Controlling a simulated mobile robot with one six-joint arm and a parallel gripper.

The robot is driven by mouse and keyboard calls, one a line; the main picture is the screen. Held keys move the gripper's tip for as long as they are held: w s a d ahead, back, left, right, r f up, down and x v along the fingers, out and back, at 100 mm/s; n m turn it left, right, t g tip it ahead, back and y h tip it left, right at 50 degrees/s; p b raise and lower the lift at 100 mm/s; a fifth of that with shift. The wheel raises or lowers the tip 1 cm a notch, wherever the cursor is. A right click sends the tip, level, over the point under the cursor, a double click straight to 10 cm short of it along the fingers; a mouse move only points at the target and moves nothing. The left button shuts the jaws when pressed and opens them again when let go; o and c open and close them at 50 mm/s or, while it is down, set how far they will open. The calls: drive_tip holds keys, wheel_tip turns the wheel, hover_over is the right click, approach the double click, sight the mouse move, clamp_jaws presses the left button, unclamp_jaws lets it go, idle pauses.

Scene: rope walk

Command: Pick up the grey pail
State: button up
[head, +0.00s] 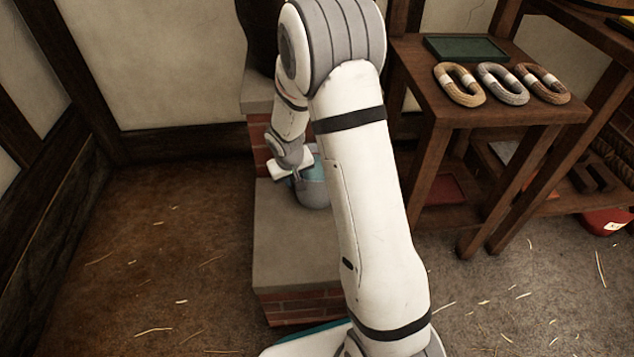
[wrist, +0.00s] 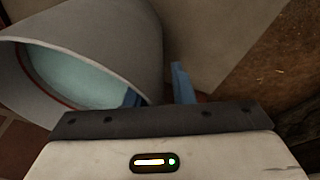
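The grey pail (head: 313,192) stands on a stone-topped brick ledge in the head view, partly hidden behind my arm. In the wrist view the pail (wrist: 125,30) fills the upper left, with its mouth facing left and a pale teal inside. My gripper (head: 296,176) is at the pail's rim. In the wrist view one blue finger of my gripper (wrist: 157,92) shows inside the mouth and the other outside the wall. The fingers stand apart with the pail's wall between them, and a small gap shows beside the outer finger.
The ledge (head: 290,245) has bare top in front of the pail. To the right, a wooden table (head: 430,85) holds three rope coils (head: 502,84) and a green tray (head: 466,48). A red container (head: 606,222) sits low at right. The straw-strewn floor at left is open.

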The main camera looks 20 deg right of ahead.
clamp_jaws()
drive_tip(key=shift+r, duration=0.1)
idle(0.4)
